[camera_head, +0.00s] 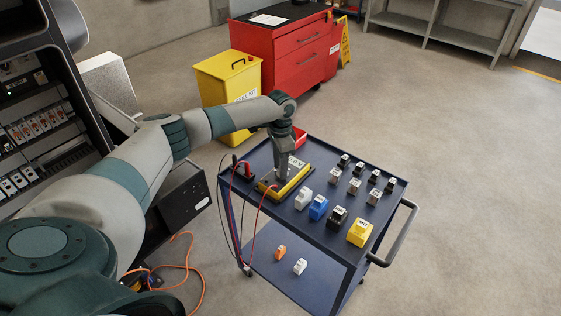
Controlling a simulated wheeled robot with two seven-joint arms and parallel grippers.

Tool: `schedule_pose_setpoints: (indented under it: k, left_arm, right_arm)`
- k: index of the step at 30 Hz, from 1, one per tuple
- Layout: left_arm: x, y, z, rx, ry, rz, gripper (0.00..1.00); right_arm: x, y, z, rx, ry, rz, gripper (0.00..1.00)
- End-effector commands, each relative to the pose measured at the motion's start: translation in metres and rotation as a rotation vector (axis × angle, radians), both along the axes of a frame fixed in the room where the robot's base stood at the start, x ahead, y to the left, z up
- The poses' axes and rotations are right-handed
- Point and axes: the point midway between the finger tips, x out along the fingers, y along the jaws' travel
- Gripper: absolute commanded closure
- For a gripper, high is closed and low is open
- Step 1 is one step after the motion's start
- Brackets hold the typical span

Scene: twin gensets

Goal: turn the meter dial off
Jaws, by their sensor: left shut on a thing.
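The meter (292,187) is a yellow-edged box lying on the left part of the dark blue cart's top. Red and dark leads run from it over the cart's left edge. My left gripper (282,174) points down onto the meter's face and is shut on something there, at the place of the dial. The dial itself is hidden by the gripper, so its setting cannot be read. A label shows on the meter beside the gripper. My right gripper is not in view.
The cart (318,233) also carries white, blue, black and yellow blocks and several small labelled pieces. A red bin (299,137) is behind the meter. A yellow bin (213,88) and red cabinet (270,45) stand beyond. An open electrical cabinet (38,100) is at left. Floor at right is clear.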

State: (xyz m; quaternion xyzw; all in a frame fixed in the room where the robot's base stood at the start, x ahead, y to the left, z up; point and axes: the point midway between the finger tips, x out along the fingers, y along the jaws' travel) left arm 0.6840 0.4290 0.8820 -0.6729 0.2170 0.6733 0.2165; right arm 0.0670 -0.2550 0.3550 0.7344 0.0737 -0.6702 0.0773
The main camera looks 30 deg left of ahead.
Motion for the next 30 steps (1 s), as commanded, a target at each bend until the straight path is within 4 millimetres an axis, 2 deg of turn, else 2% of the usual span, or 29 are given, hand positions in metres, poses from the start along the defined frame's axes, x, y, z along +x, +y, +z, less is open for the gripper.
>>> schedule_pose_setpoints:
  k: [1,3,15,22,30]
  left_arm:
    - [0.000,-0.001,0.005,-0.002,0.001,0.037,0.88]
    - [-0.001,-0.002,0.005,-0.002,0.002,0.096,0.88]
    - [-0.001,-0.003,0.004,-0.001,0.001,0.420,0.88]
    - [-0.001,-0.004,0.003,-0.001,0.000,0.526,0.88]
    - [-0.001,-0.003,0.001,0.001,-0.001,0.562,0.88]
  right_arm:
    - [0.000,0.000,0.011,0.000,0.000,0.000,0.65]
    - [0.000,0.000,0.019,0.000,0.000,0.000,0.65]
    - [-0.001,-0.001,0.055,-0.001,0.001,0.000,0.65]
    - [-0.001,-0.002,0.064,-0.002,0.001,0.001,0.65]
    - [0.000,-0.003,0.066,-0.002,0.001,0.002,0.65]
